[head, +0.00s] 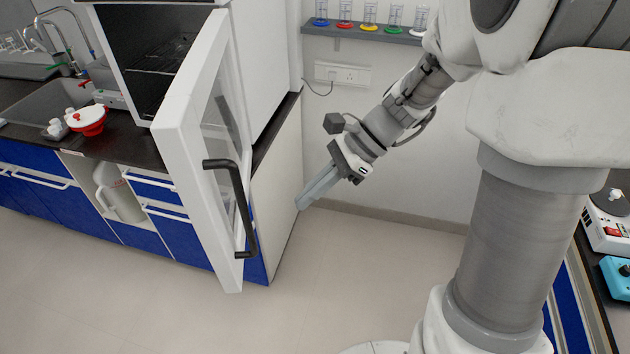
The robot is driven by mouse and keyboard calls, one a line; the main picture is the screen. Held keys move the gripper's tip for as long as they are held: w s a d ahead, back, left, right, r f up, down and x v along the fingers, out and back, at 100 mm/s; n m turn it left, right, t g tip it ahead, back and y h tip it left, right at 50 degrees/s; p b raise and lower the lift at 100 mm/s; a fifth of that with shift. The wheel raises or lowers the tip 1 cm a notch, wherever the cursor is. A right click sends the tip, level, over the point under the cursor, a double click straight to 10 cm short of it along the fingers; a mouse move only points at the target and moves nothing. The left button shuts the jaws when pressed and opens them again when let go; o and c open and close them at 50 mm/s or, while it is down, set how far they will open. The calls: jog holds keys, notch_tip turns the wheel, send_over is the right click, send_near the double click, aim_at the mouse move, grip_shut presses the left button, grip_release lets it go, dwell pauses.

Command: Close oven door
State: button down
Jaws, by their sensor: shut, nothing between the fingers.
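The white oven (267,50) stands on the dark counter in the head view. Its white door (192,150) is swung wide open toward me, with a glass window and a black bar handle (233,200) on its outer face. The dark interior with a wire rack (152,62) shows to the left of the door. My gripper (303,203) is shut and empty. It is in free air to the right of the door and handle, apart from both, pointing down and to the left.
A sink (50,108) and a red and white pot (86,119) are on the counter at left. A wall shelf (362,33) holds several small coloured-base items. Another bench with devices (608,222) is at the right edge. The floor (340,270) in the middle is clear.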

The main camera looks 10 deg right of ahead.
jog(key=s+a+f, duration=0.1)
jog(key=a+f, duration=0.2)
jog(key=a, duration=0.4)
jog(key=shift+a+f, duration=0.3)
jog(key=shift+f, duration=0.05)
